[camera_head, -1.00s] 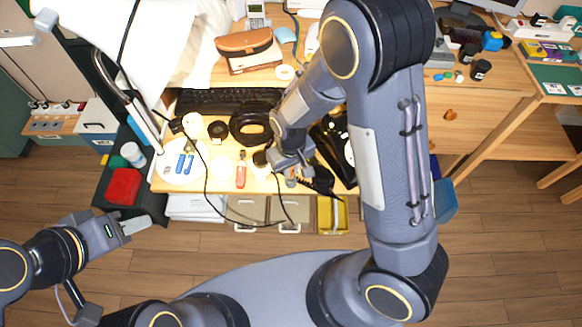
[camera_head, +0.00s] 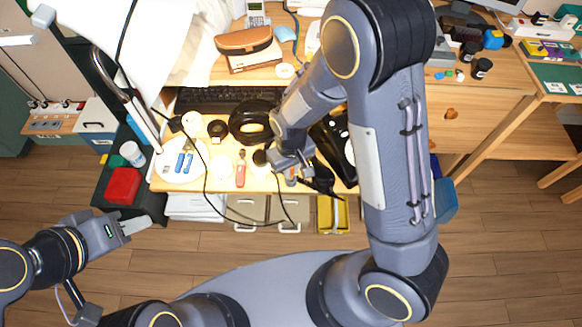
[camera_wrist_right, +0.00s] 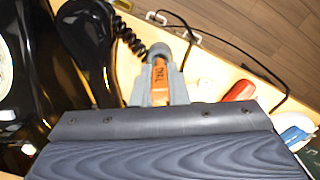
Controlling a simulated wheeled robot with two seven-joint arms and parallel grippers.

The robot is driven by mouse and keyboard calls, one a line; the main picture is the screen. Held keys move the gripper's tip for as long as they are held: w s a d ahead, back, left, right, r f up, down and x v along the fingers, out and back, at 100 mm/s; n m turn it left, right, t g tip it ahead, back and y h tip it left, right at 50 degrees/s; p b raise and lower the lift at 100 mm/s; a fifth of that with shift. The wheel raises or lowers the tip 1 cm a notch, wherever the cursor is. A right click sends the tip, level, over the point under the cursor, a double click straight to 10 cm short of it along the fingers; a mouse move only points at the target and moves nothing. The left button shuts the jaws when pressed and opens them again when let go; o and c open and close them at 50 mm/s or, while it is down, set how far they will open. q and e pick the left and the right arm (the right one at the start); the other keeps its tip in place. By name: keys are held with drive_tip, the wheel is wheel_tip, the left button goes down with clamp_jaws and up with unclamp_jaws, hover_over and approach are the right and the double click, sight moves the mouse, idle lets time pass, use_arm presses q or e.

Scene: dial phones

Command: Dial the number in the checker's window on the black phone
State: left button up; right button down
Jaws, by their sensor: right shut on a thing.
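The black phone (camera_head: 335,148) stands at the right of the desk, partly behind my right arm in the head view. In the right wrist view the phone (camera_wrist_right: 28,60) fills the left side, with part of its pale dial (camera_wrist_right: 4,68) at the edge. Its black handset (camera_wrist_right: 88,38) and coiled cord lie beside it. My right gripper (camera_wrist_right: 163,72) is shut on an orange-brown lettered piece (camera_wrist_right: 160,82), to the right of the handset. My left gripper (camera_head: 137,225) is off the desk at the lower left; its jaw gap is unclear. I cannot make out the checker's window.
A red-handled tool (camera_head: 241,172) lies left of my right gripper. A black ring-shaped thing (camera_head: 240,135) and a keyboard (camera_head: 215,98) lie farther back. A dark cable loops over the front edge.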

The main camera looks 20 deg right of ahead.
drive_tip(key=shift+f+b, duration=0.65)
drive_tip(key=shift+f, duration=0.3)
drive_tip(key=c, duration=1.3)
unclamp_jaws()
drive_tip(key=shift+c, duration=0.2)
drive_tip(key=shift+r, duration=0.15)
wheel_tip(320, 180, up, 8)
drive_tip(key=shift+f+p, duration=0.25)
drive_tip(key=shift+p, duration=0.25)
